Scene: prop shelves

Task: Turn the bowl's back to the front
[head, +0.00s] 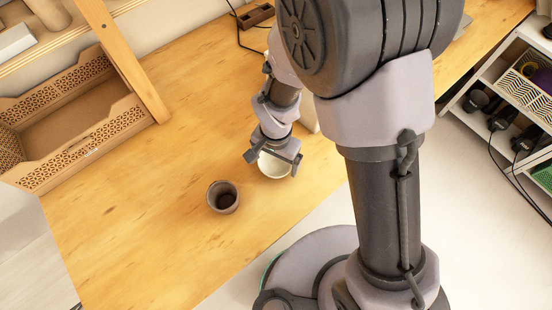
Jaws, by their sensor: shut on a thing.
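A pale cream bowl (273,167) is on or just above the wooden table, right of a dark cup. My gripper (273,159) is over the bowl from above, with a finger at each side of it, and is shut on it. The gripper and wrist hide the far part of the bowl. Which side of the bowl is its back cannot be told from here.
A dark grey-brown cup (223,197) stands close to the left of the bowl. The wooden table (130,215) is clear to the left. A lattice-sided wooden crate (92,148) is at the left. White shelves (500,95) with several items are at the right.

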